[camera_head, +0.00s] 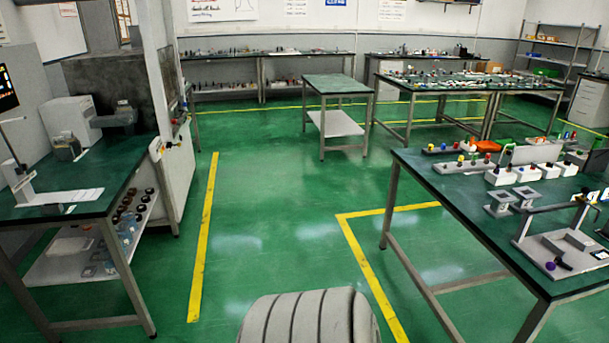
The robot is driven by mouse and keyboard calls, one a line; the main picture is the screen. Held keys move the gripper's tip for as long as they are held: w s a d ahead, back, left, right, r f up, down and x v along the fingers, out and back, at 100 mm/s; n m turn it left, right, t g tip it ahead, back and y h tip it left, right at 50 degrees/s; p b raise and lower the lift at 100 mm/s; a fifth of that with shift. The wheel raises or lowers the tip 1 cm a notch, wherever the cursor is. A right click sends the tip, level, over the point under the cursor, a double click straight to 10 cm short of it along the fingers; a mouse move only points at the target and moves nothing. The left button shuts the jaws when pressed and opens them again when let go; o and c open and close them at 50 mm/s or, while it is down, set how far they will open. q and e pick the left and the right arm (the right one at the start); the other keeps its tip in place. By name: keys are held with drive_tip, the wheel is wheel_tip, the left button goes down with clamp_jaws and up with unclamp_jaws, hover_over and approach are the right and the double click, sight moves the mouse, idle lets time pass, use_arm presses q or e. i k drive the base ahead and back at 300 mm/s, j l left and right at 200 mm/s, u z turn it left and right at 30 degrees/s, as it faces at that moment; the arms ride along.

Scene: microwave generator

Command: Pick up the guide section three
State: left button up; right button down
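I cannot pick out guide section three for certain among the small parts in view. Two small grey square-flanged pieces (499,203) stand on the green-topped table (437,191) at the right. Near them a grey plate (568,258) carries a block and a raised bar, with a small purple knob at its front. Neither of my grippers is in view.
White blocks with coloured knobs (501,176) stand along the right table's far side. A bench (107,176) with a grey device is at the left. A small table (337,84) stands behind. Green floor with yellow lines (203,240) lies open between them.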

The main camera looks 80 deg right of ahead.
sight(501, 199)
drive_tip(key=z, duration=3.95)
